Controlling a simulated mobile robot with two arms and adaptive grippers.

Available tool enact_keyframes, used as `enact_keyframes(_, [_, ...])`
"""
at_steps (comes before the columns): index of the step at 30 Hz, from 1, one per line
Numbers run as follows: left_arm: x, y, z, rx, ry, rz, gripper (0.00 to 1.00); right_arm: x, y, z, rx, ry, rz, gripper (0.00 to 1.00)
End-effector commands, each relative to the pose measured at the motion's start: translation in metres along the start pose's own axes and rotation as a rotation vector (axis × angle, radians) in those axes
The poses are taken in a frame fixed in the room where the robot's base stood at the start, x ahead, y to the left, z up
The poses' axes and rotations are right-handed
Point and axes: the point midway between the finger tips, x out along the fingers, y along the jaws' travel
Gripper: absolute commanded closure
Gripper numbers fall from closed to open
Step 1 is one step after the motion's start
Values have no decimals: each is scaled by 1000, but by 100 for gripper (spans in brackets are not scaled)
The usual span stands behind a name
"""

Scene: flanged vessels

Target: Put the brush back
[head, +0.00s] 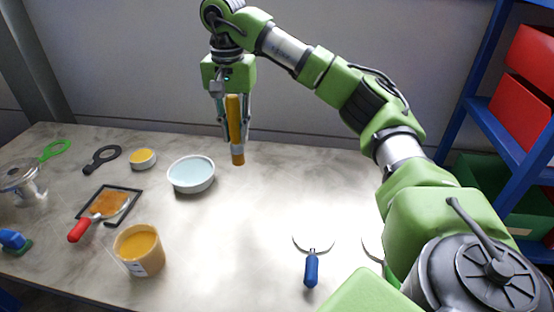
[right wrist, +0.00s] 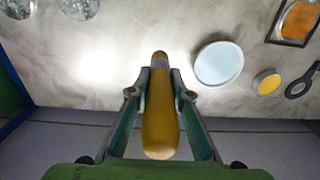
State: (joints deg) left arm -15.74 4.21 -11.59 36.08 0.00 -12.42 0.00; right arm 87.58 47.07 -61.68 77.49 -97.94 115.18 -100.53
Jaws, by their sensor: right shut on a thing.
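The brush (head: 236,148) has a thick yellow-orange handle and hangs upright, its narrow end pointing down, above the far middle of the table. My right gripper (head: 233,128) is shut around it. In the right wrist view the brush (right wrist: 160,125) lies between both fingers of the right gripper (right wrist: 161,94), its rounded butt toward the camera. A grey band shows near its far end, with a brown tip; bristles cannot be made out clearly. The gap between tip and table is hard to judge. My left gripper is not in view.
A white bowl of pale blue liquid (head: 191,187) stands left of the brush. Further left are a yellow dish (head: 142,159), a red-handled scraper (head: 80,229) over a black-framed tray (head: 126,211) and a yellow tub (head: 140,262). A blue-handled scraper (head: 311,270) lies in front. The table middle is clear.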

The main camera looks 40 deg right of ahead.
Motion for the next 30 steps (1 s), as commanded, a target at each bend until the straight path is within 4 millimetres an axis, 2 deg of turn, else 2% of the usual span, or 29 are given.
enact_keyframes(3, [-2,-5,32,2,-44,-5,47,14,22,-20,8,-4,3,100])
enact_keyframes(6, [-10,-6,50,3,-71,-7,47,22,41,-38,9,-2,5,100])
enact_keyframes(8, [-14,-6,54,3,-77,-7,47,29,52,-48,9,-2,4,100])
enact_keyframes(11, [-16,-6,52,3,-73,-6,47,48,66,-61,6,-3,7,100])
enact_keyframes(15, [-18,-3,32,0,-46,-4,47,70,79,-74,5,-1,5,100])
enact_keyframes(20, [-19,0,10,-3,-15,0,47,82,84,-81,2,0,1,100])
enact_keyframes(24, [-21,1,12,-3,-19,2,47,94,93,-88,5,-1,4,100])
enact_keyframes(30, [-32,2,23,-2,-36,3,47,120,92,-87,2,-1,3,100])
